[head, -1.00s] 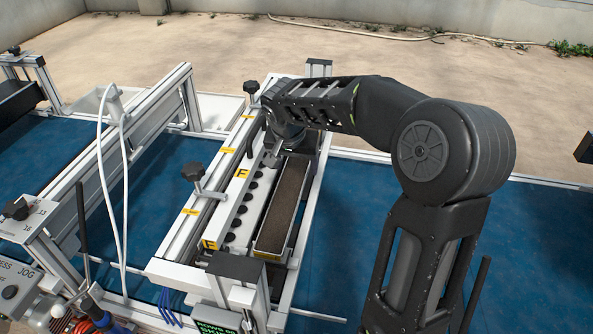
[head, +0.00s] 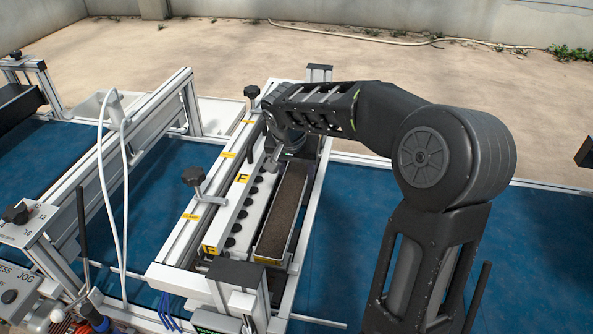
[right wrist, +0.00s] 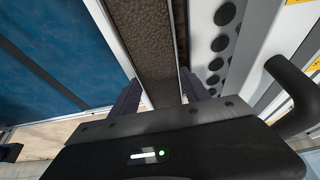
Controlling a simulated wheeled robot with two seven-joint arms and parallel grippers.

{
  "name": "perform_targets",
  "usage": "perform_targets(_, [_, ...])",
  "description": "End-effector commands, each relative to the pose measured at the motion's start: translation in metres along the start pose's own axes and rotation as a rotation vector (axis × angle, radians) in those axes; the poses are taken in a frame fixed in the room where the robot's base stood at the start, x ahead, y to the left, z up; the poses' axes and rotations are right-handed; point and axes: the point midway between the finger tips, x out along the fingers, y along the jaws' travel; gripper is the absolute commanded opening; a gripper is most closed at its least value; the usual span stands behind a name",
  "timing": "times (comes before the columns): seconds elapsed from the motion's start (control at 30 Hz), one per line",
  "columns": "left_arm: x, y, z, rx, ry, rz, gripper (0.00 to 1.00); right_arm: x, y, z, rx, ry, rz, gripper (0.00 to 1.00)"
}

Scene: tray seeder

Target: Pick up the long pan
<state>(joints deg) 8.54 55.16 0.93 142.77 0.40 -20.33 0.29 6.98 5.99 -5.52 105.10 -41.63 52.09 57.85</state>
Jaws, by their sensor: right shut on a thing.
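The long pan (head: 298,214) is a narrow, light-rimmed trough full of brown soil. It lies lengthwise in the metal frame in the head view, its near end by a yellow label. My right gripper (head: 291,150) is at the pan's far end, mostly hidden by my wrist there. In the right wrist view the pan (right wrist: 177,38) runs between the two fingers of the gripper (right wrist: 159,96), which is shut on it. Whether the pan is clear of its support cannot be told. My left gripper is not in view.
A white strip (head: 214,236) with a row of dark holes runs close along the pan's left side. Metal rails and black clamp knobs (head: 193,176) stand left of it. A dark block (head: 236,272) stands at the near end. Blue belt (head: 350,230) is open on the right.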

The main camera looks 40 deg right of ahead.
Motion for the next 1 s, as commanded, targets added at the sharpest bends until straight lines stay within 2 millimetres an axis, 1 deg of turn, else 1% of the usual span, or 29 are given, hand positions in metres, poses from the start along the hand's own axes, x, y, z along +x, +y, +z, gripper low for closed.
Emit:
perform_targets(0.17, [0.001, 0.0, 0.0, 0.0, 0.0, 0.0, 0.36, -0.009, -0.001, -0.005, 0.0, 0.004, -0.003, 0.14])
perform_targets(0.27, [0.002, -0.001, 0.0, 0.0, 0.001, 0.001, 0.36, -0.018, -0.001, -0.009, 0.002, 0.004, -0.003, 0.14])
perform_targets(0.37, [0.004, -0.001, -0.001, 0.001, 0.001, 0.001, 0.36, -0.032, -0.001, -0.014, 0.001, 0.006, -0.005, 0.14])
perform_targets(0.47, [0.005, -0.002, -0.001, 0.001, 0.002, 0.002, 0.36, -0.05, -0.001, -0.022, 0.003, 0.006, -0.005, 0.14])
perform_targets(0.8, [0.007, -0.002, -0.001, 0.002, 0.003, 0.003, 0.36, -0.125, -0.002, -0.053, 0.002, 0.006, -0.006, 0.14])
perform_targets(1.0, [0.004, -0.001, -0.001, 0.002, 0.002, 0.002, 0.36, -0.155, -0.001, -0.065, 0.0, 0.004, -0.003, 0.14])
